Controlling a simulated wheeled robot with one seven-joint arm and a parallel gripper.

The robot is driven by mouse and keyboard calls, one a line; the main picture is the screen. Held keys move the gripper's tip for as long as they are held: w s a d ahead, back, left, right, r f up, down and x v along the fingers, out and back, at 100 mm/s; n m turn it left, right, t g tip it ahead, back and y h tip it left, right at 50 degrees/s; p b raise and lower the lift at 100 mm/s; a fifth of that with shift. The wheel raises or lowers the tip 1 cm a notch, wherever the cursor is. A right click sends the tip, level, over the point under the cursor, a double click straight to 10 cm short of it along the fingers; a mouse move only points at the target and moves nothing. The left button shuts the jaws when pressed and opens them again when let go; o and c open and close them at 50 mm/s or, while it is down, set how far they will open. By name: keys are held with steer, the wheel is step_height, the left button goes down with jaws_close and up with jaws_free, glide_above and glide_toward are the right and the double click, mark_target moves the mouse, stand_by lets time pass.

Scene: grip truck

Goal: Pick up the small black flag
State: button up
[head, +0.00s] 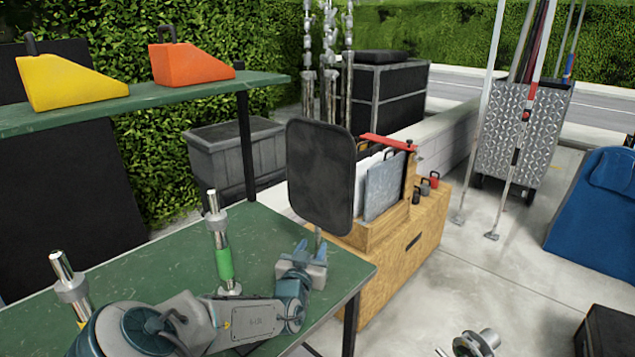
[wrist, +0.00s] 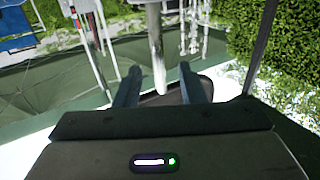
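The small black flag (head: 321,178) is a dark, rounded-corner panel standing upright near the middle of the head view. A short thin stem (head: 318,238) runs down from its lower edge. My gripper (head: 309,247) is just below the flag, over the right end of the green table, and overlaps the stem's lower end in the picture. In the wrist view, the two fingers (wrist: 160,82) are spread apart. A pale grey rod (wrist: 157,62) shows between them with gaps on both sides. I cannot tell whether this rod is the flag's stem.
Behind the flag, a wooden crate (head: 395,265) holds grey and white panels. The green table (head: 130,290) carries metal posts, one with a green band (head: 224,262). A green shelf (head: 150,105) above holds yellow and orange wedges. Concrete floor (head: 470,260) is open to the right.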

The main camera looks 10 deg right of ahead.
mark_target(317, 238)
steer(key=x, duration=0.2)
steer(key=p+x, duration=0.1)
steer(key=shift+w+d+r, duration=0.3)
steer(key=shift+r, duration=0.05)
steer(key=shift+w+d+f, duration=0.1)
steer(key=shift+w+d, duration=0.1)
steer(key=shift+w, duration=0.25)
jaws_close()
